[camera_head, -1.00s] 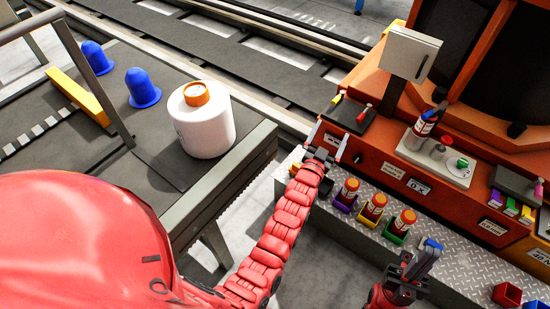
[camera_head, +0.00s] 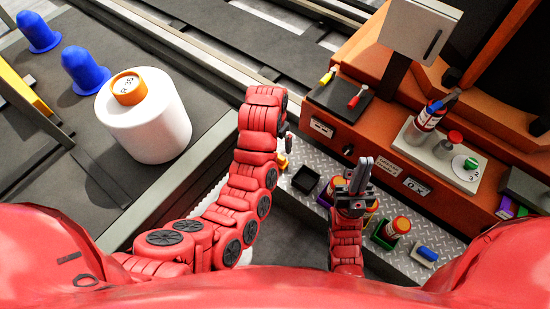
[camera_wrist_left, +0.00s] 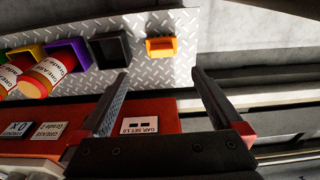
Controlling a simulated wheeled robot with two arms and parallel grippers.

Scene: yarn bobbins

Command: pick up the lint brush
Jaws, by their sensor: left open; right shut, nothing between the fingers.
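A small blue item on a pale base (camera_head: 428,253) lies on the metal tread-plate ledge at the right; it may be the lint brush, but I cannot tell for sure. My left gripper (camera_wrist_left: 160,95) is open and empty above the ledge and the orange machine front. In the head view my left arm mostly hides this gripper. My right gripper (camera_head: 361,176) is shut and empty, left of the blue item and in front of the bottles. The blue item is not visible in the left wrist view.
A bottle in a green bin (camera_head: 391,232) stands near my right gripper. A white cylinder (camera_head: 146,118) stands on the left table. Tools lie on a black tray (camera_head: 339,98).

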